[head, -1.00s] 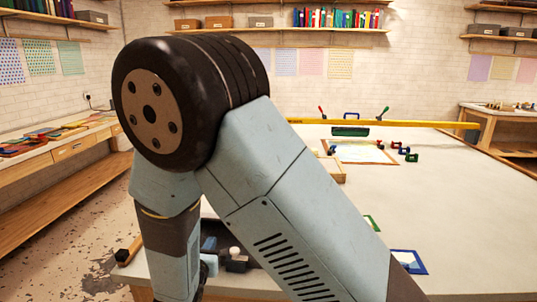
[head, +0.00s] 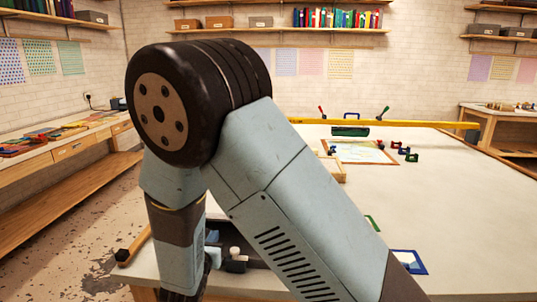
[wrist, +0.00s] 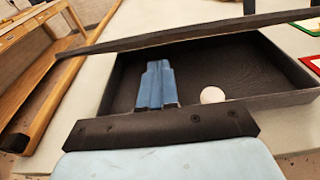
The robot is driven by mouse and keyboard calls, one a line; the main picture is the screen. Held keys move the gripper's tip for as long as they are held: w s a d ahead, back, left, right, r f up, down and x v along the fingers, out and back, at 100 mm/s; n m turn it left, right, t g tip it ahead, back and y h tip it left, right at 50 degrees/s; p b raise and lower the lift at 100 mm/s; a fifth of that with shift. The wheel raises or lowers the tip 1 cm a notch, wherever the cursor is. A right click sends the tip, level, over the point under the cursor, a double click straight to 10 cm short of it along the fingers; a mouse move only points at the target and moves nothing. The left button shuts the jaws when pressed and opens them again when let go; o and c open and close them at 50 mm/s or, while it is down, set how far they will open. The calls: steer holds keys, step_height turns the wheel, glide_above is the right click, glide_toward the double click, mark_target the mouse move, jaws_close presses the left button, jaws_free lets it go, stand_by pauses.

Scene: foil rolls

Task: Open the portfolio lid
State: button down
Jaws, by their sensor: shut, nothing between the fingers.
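The dark portfolio (wrist: 296,99) is a shallow black box on the near part of the table. Its lid (wrist: 200,33) is partly raised and tilted, showing as a dark slab across the top of the wrist view. The dark inside shows below it. A round white knob (wrist: 212,95) sits at the box's near wall. My gripper (wrist: 158,64) is shut and empty, its blue fingers reaching over the near wall towards the inside, below the lid edge. I cannot tell if they touch the lid. In the head view my arm hides much of the portfolio (head: 262,255).
The pale table (head: 450,200) is mostly clear to the right. A blue-framed card (head: 408,262) lies near the portfolio. A framed picture (head: 360,152), small clamps and a green-handled tool stand further back. A yellow bar (head: 400,124) runs along the far side.

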mark_target(217, 220)
steer(key=shift+w+d, duration=0.15)
steer(key=shift+w, duration=1.3)
steer(key=shift+w+d, duration=0.1)
steer(key=shift+w, duration=1.3)
steer(key=shift+w+d, duration=0.2)
steer(key=shift+w, duration=1.95)
steer(key=shift+w+d, duration=0.2)
steer(key=shift+w, duration=1.9)
steer(key=shift+w+d, duration=0.15)
steer(key=shift+w, duration=1.7)
steer(key=shift+w+d, duration=0.15)
steer(key=shift+w, duration=1.7)
steer(key=shift+s+a+r, duration=0.25)
steer(key=shift+s+r, duration=0.25)
steer(key=shift+s, duration=2.15)
steer(key=shift+s+a+r, duration=0.2)
steer(key=shift+s+r, duration=0.3)
steer(key=shift+s, duration=2.2)
steer(key=shift+s+a+r, duration=0.25)
steer(key=shift+s+r, duration=0.25)
steer(key=shift+s, duration=2.15)
